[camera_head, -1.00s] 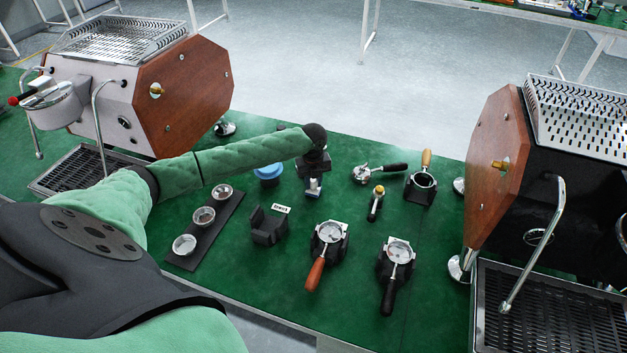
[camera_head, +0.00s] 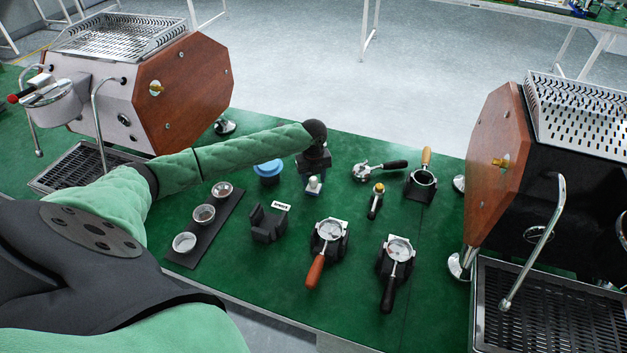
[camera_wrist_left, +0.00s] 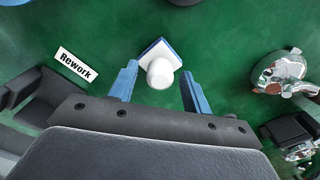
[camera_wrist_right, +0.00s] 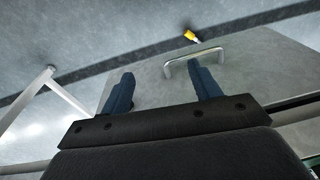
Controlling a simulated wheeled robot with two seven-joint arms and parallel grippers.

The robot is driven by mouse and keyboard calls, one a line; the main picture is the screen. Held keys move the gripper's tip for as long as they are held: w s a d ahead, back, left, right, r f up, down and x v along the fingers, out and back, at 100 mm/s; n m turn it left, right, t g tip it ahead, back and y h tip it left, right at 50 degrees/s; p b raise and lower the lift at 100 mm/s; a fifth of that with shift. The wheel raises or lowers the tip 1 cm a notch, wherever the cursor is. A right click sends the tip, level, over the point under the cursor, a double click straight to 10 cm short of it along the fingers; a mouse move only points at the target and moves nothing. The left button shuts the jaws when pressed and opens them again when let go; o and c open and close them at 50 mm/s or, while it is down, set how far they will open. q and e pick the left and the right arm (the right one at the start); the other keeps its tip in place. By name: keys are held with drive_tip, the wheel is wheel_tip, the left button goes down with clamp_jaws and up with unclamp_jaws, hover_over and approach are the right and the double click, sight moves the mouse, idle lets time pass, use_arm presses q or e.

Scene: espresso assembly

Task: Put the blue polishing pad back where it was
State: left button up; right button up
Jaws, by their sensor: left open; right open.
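The polishing pad (camera_head: 313,187), a square white block with blue edges and a white round knob, sits on the green mat. It also shows in the left wrist view (camera_wrist_left: 157,52). My left gripper (camera_head: 315,163) is above and just behind it in the head view. In the left wrist view the open blue fingers (camera_wrist_left: 160,78) stand apart on either side of the knob, with gaps on both sides. My right gripper (camera_wrist_right: 163,85) is open and empty, away from the mat, and is out of the head view.
A black holder (camera_head: 267,226) with a "Rework" label (camera_head: 281,205) is left of the pad. A blue round item (camera_head: 268,169) stands behind it. Portafilters (camera_head: 328,235) in stands are in front right. A small brush-like tool (camera_head: 376,200) is to the right. Espresso machines flank the mat.

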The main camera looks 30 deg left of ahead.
sight(313, 179)
use_arm(q)
wheel_tip(313, 179, up, 11)
drive_tip(key=b, duration=0.2)
drive_tip(key=shift+r, duration=0.15)
use_arm(e)
wheel_tip(313, 179, up, 9)
drive_tip(key=s, duration=0.1)
drive_tip(key=shift+r, duration=0.2)
